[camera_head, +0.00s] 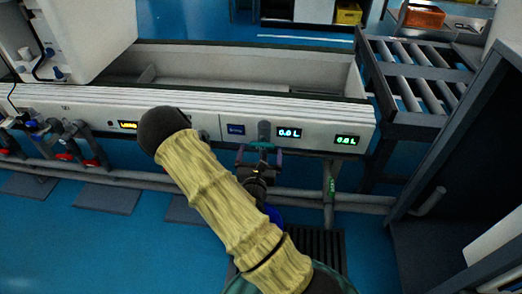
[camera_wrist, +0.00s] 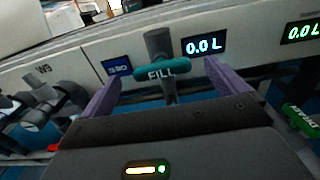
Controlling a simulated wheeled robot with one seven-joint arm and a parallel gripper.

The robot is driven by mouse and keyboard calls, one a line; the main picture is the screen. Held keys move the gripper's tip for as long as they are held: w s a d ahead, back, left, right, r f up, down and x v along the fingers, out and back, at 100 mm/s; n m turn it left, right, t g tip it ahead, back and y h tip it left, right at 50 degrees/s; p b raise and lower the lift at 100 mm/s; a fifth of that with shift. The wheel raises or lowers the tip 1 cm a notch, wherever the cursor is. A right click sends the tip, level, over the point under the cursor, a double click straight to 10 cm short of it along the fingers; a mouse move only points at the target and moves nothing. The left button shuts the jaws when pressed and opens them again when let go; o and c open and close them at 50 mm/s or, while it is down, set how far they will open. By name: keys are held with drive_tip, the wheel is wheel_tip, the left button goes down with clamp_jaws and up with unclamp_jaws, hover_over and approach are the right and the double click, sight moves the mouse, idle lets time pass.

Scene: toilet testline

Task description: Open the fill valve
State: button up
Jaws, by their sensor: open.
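The fill valve (camera_head: 264,132) is a grey pipe fitting on the front of the white testline panel, with a teal handle marked FILL. In the wrist view the teal handle (camera_wrist: 158,71) lies crosswise over the grey pipe. My gripper (camera_head: 260,154) is in front of the valve. In the wrist view my gripper (camera_wrist: 167,76) is open, its two purple fingers on either side of the handle, with a gap at each end. The handle appears between the fingertips and not gripped. The lower part of the valve is hidden behind my gripper body.
Two displays reading 0.0 L (camera_head: 289,133) sit right of the valve. A green-handled valve (camera_wrist: 303,118) hangs at the lower right. Grey pipes (camera_head: 350,198) run below the panel. Red-handled fittings (camera_head: 65,156) are at left. A roller conveyor (camera_head: 415,75) stands at right.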

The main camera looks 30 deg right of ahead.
sight(262, 146)
drive_tip(key=shift+w+d+f+b, duration=0.2)
drive_tip(key=shift+w+d+b, duration=0.35)
drive_tip(key=shift+b, duration=0.25)
drive_tip(key=shift+b+x, duration=0.4)
drive_tip(key=shift+x, duration=1.2)
drive_tip(key=shift+a+r, duration=0.15)
drive_tip(key=shift+r, duration=0.05)
drive_tip(key=c, duration=1)
